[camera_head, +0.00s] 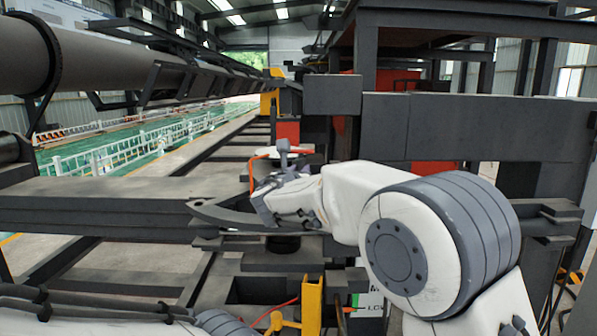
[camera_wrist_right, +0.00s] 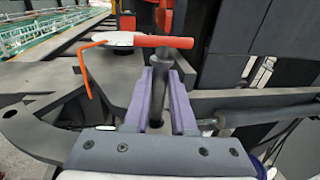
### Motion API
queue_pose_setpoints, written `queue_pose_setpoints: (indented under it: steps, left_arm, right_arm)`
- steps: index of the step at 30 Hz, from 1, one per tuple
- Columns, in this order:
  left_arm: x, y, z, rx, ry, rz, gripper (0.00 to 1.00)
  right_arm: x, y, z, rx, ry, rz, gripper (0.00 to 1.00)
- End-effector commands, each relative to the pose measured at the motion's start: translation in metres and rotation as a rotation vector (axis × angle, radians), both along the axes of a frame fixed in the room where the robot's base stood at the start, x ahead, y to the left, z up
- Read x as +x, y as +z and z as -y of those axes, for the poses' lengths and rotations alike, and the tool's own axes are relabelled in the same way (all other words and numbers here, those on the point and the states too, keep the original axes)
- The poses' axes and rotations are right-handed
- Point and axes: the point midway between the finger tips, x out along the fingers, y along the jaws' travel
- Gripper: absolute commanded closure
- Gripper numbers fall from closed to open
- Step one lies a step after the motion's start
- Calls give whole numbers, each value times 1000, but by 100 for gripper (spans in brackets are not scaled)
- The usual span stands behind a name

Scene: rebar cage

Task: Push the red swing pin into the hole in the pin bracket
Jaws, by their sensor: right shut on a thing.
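The red swing pin (camera_wrist_right: 165,42) lies roughly level just beyond my right fingertips in the right wrist view, with a thin orange rod (camera_wrist_right: 85,72) bent down at its left. In the head view the orange rod (camera_head: 251,172) shows left of my right gripper (camera_head: 284,183). In the wrist view that gripper (camera_wrist_right: 163,88) has its two purple fingers shut on a grey upright post (camera_wrist_right: 158,82). The post's top meets or overlaps the pin; I cannot tell if they are joined. I cannot make out the pin bracket's hole. My left gripper is out of view.
A dark curved plate (camera_wrist_right: 22,128) with a round hole lies left of the fingers. A grey rod (camera_wrist_right: 250,116) runs at the right. Heavy dark beams (camera_head: 480,127) stand close behind my right arm. A yellow post (camera_head: 311,305) rises at the front.

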Motion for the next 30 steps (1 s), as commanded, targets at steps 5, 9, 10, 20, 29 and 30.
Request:
queue_pose_setpoints:
  steps: [5, 9, 10, 20, 29, 30]
  left_arm:
    - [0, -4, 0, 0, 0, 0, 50]
    - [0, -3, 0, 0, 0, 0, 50]
    - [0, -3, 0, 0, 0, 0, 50]
    - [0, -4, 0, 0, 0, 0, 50]
    - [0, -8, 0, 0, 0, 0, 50]
    - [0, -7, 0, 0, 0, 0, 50]
  right_arm:
    - [0, 1, 0, 2, -3, 4, 100]
    - [0, 2, 0, 2, -4, 4, 100]
    - [0, 2, 0, 1, -4, 4, 100]
    - [0, 2, 0, 1, -4, 3, 100]
    - [0, 2, 0, 0, -4, 3, 100]
    - [0, 2, 0, 0, -4, 3, 100]
